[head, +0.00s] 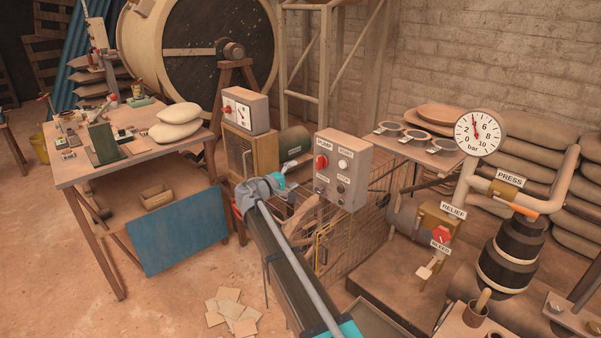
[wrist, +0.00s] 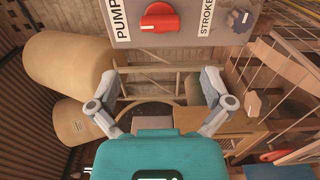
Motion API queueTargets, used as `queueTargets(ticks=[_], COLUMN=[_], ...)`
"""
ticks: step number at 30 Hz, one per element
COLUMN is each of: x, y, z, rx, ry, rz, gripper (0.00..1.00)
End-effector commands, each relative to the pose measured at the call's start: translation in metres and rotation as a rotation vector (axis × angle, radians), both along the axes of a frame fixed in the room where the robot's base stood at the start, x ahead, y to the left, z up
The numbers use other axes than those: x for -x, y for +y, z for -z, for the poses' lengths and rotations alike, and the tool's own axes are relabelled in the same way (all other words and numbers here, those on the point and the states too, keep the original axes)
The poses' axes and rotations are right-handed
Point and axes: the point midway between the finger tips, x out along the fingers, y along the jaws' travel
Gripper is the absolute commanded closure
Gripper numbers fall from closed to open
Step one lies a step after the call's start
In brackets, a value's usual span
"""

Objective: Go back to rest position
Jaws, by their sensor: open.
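My gripper (wrist: 160,95) is open and empty in the wrist view, its two grey fingers spread wide on either side of the teal body. In the head view its teal part (head: 279,179) is left of the grey control box (head: 350,158), at the end of my raised arm. The box has a red knob (head: 321,161) and labels, one reading PUMP. In the wrist view the red knob (wrist: 160,17) lies beyond the fingertips at the top, apart from them, between the PUMP and STROKE labels.
A workbench (head: 75,172) with tools and sacks stands at left. Pipes, a gauge (head: 477,133) and a red relief knob (head: 440,235) are at right. A wire cage (head: 365,225) stands below the control box. Loose sheets (head: 232,308) lie on otherwise open floor.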

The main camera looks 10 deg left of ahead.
Motion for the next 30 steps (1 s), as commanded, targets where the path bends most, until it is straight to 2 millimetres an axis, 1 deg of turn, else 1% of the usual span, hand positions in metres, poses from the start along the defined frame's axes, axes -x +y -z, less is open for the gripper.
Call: queueTargets(ticks=[12, 14, 17, 20, 23, 26, 27, 29, 30], x=[0.002, 0.002, 0.004, 0.009, 0.017, 0.030, 0.036, 0.048, 0.057], y=[0.002, 0.000, -0.010, -0.030, -0.062, -0.103, -0.121, -0.148, -0.165], z=[0.000, 0.001, 0.004, 0.012, 0.024, 0.041, 0.049, 0.062, 0.070], rx=[0.000, -0.003, -0.020, -0.054, -0.113, -0.196, -0.234, -0.299, -0.342], ry=[0.000, 0.002, 0.014, 0.035, 0.074, 0.125, 0.148, 0.185, 0.209], rz=[0.000, 0.002, 0.014, 0.039, 0.081, 0.138, 0.163, 0.206, 0.233], gripper=[0.00, 0.00, 0.00, 0.00, 0.00, 0.00, 0.00, 0.00, 0.00])
